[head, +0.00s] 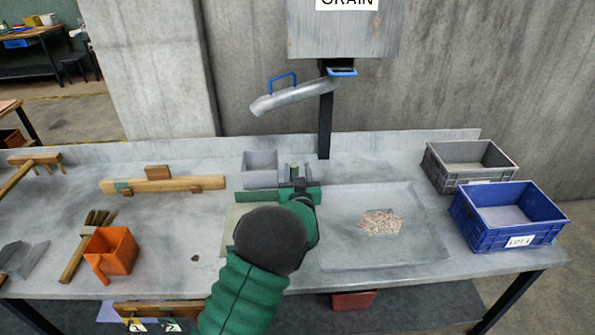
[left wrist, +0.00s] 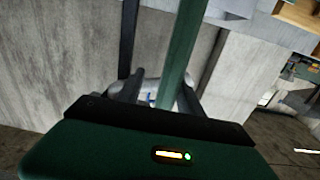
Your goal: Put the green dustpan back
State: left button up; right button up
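The green dustpan shows as a green strip (head: 251,196) near the middle of the table, partly hidden behind my left arm. A pale green flat area (head: 231,220) lies just in front of it; I cannot tell if it is part of the dustpan. My left gripper (head: 299,188) is at the strip's right part. In the left wrist view, a long green bar (left wrist: 183,50) runs between the two dark fingers of my left gripper (left wrist: 160,92), close to the right finger. A gap shows on the left side, so the fingers look apart. My right gripper is out of view.
A clear shallow tray (head: 415,250) with a grain pile (head: 380,222) is to the right. A grey crate (head: 466,160) and blue crate (head: 505,215) stand at the right end. A grey box (head: 260,168) sits behind. An orange container (head: 112,250) and brush (head: 84,245) are left. A metal chute (head: 293,97) hangs above.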

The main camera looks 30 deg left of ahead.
pick_arm(q)
jog(key=shift+s+a+f, duration=0.15)
jog(key=shift+s+a, duration=0.05)
jog(key=shift+a, duration=0.15)
jog(key=d+v, duration=0.1)
jog(key=v, duration=1.1)
jog(key=s+d+f+m+g+h, duration=0.4)
jog(key=s+d+f+g+h, duration=0.3)
jog(key=s+d+f+h, duration=0.3)
jog(key=s+f+m+g, duration=0.2)
jog(key=s+g, duration=0.3)
jog(key=s, duration=1)
jog(key=shift+a+f+g+y, duration=0.35)
jog(key=shift+a+g+y, duration=0.05)
jog(key=shift+a, duration=0.1)
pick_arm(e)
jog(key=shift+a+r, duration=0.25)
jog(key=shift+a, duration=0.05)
pick_arm(q)
jog(key=w+p+v, duration=0.2)
jog(key=p+v, duration=0.8)
jog(key=shift+r+p, duration=0.4)
jog(key=shift+r, duration=0.1)
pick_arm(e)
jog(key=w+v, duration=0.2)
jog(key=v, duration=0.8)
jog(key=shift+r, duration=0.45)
